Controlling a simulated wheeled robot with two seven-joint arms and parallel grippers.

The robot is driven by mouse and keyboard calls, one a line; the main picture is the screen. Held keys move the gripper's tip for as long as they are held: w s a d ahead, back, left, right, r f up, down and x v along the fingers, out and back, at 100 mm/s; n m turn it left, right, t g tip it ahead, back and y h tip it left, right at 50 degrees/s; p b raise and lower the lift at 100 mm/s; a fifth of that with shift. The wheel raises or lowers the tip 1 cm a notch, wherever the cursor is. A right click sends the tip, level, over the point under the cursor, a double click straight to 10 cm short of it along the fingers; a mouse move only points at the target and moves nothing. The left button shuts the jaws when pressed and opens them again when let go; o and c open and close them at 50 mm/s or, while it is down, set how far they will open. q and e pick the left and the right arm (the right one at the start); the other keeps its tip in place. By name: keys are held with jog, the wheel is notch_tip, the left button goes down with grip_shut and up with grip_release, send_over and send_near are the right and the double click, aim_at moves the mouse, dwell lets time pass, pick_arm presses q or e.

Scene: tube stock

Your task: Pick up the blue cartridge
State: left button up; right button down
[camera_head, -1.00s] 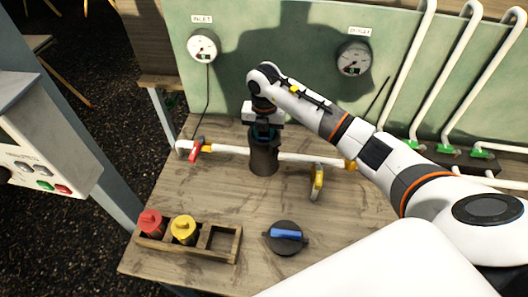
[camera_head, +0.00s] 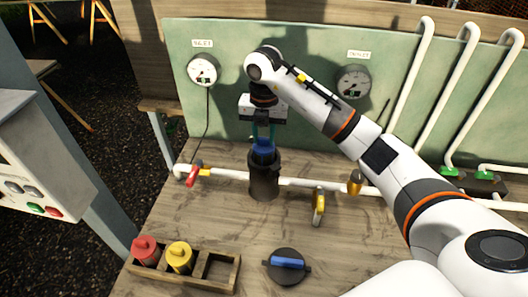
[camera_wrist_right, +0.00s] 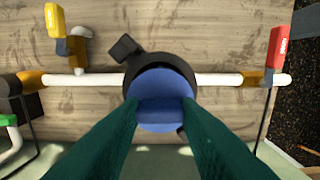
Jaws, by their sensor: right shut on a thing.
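The blue cartridge (camera_head: 264,147) stands upright at the mouth of the dark cylindrical housing (camera_head: 264,180) on the pipe. Its upper part shows above the rim; its lower end is hidden by the housing. My right gripper (camera_head: 263,134) points down from above, its teal fingers shut on the cartridge's top. In the right wrist view the cartridge (camera_wrist_right: 160,115) sits between the two fingertips (camera_wrist_right: 160,103), with the dark housing (camera_wrist_right: 160,73) around or below it. My left gripper is not in view.
A dark round cap with a blue bar (camera_head: 287,266) lies on the wooden bench. A wooden rack (camera_head: 190,278) holds a red cartridge (camera_head: 145,250) and a yellow one (camera_head: 180,257); its right slot is empty. Red (camera_head: 194,176) and yellow (camera_head: 319,206) valve handles flank the housing.

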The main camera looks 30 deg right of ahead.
notch_tip(320, 180, up, 9)
dwell(0.4)
jog(key=shift+r, duration=0.1)
